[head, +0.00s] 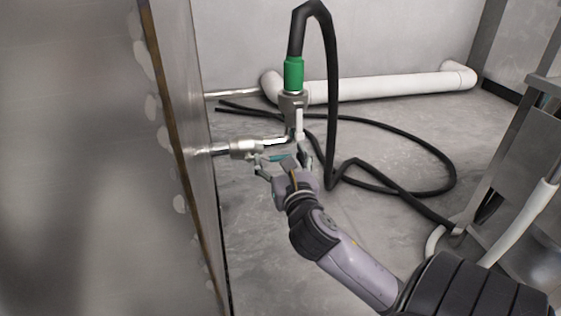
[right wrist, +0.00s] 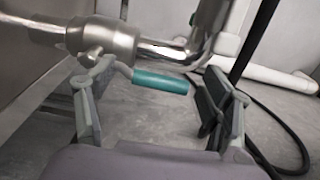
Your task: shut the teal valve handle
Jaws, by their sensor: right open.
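The teal valve handle (right wrist: 160,82) lies between the two open fingers of my right gripper (right wrist: 160,108) in the right wrist view. It points roughly sideways, along the pipe, just below the metal valve body (right wrist: 105,40). Its bent stem runs from the valve body close to the left finger. In the head view the valve body (head: 243,149) sticks out of the metal wall, and my right gripper (head: 281,160) is just below and right of it. The handle (head: 279,157) is partly hidden there by the fingers. My left gripper is not in view.
A metal panel (head: 80,160) stands at the left. A black hose (head: 332,90) with a green collar (head: 293,74) rises above the valve and loops over the floor. A white pipe (head: 400,86) runs along the back wall. A metal frame (head: 515,150) stands at the right.

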